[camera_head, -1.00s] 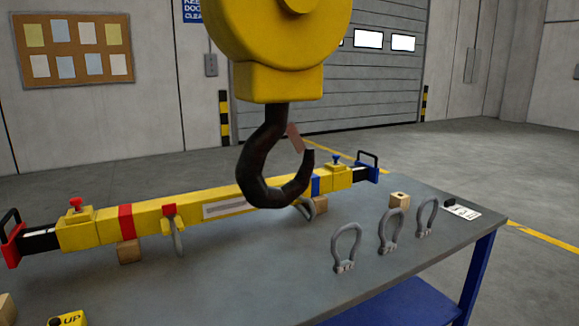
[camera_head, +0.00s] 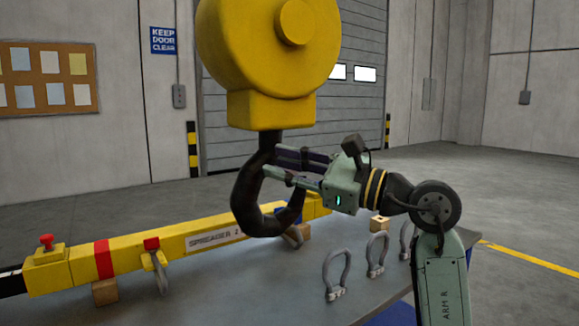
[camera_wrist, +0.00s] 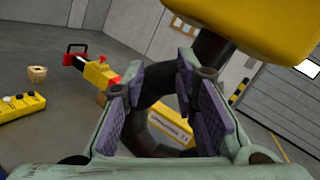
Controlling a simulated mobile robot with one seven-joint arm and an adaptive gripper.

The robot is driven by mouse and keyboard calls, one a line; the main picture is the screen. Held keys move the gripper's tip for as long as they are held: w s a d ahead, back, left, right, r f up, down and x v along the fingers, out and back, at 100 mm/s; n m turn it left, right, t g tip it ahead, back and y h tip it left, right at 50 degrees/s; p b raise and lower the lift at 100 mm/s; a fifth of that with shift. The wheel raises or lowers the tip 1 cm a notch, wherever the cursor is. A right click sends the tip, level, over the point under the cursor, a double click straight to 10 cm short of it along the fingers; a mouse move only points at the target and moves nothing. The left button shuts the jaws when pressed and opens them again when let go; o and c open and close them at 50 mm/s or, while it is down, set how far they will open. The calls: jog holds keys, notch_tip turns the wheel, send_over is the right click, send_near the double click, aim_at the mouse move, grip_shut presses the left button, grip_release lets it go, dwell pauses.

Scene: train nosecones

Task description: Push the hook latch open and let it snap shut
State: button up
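The dark crane hook (camera_head: 246,206) hangs below a yellow block (camera_head: 270,108). In the wrist view, the hook's curved body (camera_wrist: 142,132) shows between and beyond my fingers. My gripper (camera_head: 270,160) reaches in from the right at the hook's throat, with its fingers pointing left. The reddish latch is not visible now; my gripper covers the throat in the head view. I cannot tell whether a finger touches the latch or the hook.
A yellow spreader beam (camera_head: 140,253) lies on wooden blocks on the grey table (camera_head: 215,295), behind and below the hook. Several shackles (camera_head: 337,274) stand at the table's right. A yellow control pendant (camera_wrist: 20,107) shows in the wrist view. The air left of the hook is clear.

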jog(key=w+d+f+m+t+h, duration=0.2)
jog(key=w+d+t+h, duration=0.15)
jog(key=d, duration=0.45)
jog(key=shift+g+h, duration=0.25)
jog(key=shift+g, duration=0.1)
jog(key=p+x, duration=0.1)
jog(key=x, duration=0.1)
jog(key=p+x, duration=0.1)
jog(key=x, duration=0.2)
jog(key=p+x, duration=0.1)
jog(key=x, duration=0.2)
jog(key=shift+a+r, duration=0.25)
jog(key=shift+a, duration=0.15)
jog(key=shift+w+a+f, duration=0.1)
jog(key=shift+w+a, duration=0.3)
jog(key=shift+a, duration=0.05)
jog(key=shift+c, duration=0.3)
grip_shut()
